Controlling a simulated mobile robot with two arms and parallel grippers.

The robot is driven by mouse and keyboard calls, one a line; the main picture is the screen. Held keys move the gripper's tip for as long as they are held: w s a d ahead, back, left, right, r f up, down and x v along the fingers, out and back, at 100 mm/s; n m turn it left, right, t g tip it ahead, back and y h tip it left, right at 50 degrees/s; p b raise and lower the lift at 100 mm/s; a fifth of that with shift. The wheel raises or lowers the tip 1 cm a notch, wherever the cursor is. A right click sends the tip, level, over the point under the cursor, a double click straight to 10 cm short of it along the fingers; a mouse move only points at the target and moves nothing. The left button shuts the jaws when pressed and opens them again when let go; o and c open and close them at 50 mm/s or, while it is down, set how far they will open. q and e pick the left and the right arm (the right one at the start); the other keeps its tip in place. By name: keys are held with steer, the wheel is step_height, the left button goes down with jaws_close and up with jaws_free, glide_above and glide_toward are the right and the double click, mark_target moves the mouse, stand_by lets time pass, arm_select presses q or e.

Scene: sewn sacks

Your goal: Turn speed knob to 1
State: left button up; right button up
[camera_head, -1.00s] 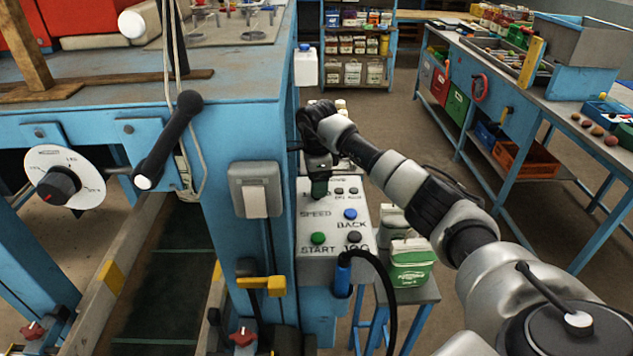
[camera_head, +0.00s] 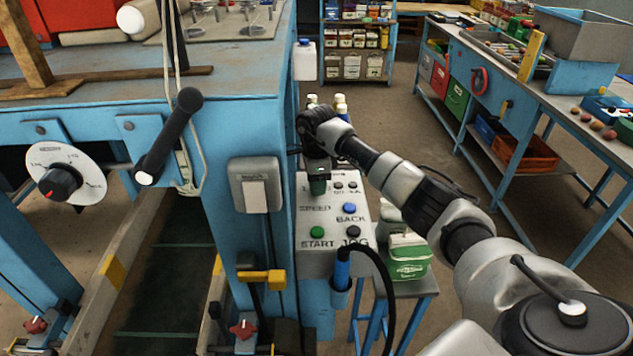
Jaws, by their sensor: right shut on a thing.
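The grey control panel (camera_head: 325,245) stands at the right side of the blue machine. It carries a green START button (camera_head: 317,232), a blue BACK button (camera_head: 349,208), a dark JOG button (camera_head: 353,231) and a SPEED label. My right gripper (camera_head: 318,172) reaches down over the upper left of the panel, above the SPEED label. It is shut on a dark green knob (camera_head: 318,187), most of which it hides. The knob's pointer and scale cannot be read. My left gripper is not in view.
A white dial with a black knob (camera_head: 60,182) is on the machine's left. A black crank handle (camera_head: 168,138) sticks out in front. A yellow lever (camera_head: 262,281) and a blue-gripped cable (camera_head: 342,268) are below.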

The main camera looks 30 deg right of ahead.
steer(key=shift+f+n+b, duration=0.1)
steer(key=shift+n+b, duration=1.1)
steer(key=shift+b, duration=0.05)
steer(key=n+b, duration=0.2)
steer(key=shift+n, duration=0.3)
steer(key=n+b, duration=0.1)
steer(key=n, duration=0.2)
steer(key=shift+n+b, duration=0.3)
steer(key=shift+b, duration=0.05)
steer(key=shift+r+n+b, duration=0.2)
steer(key=shift+n+b, duration=0.25)
steer(key=shift+n, duration=1.15)
steer(key=o, duration=0.9)
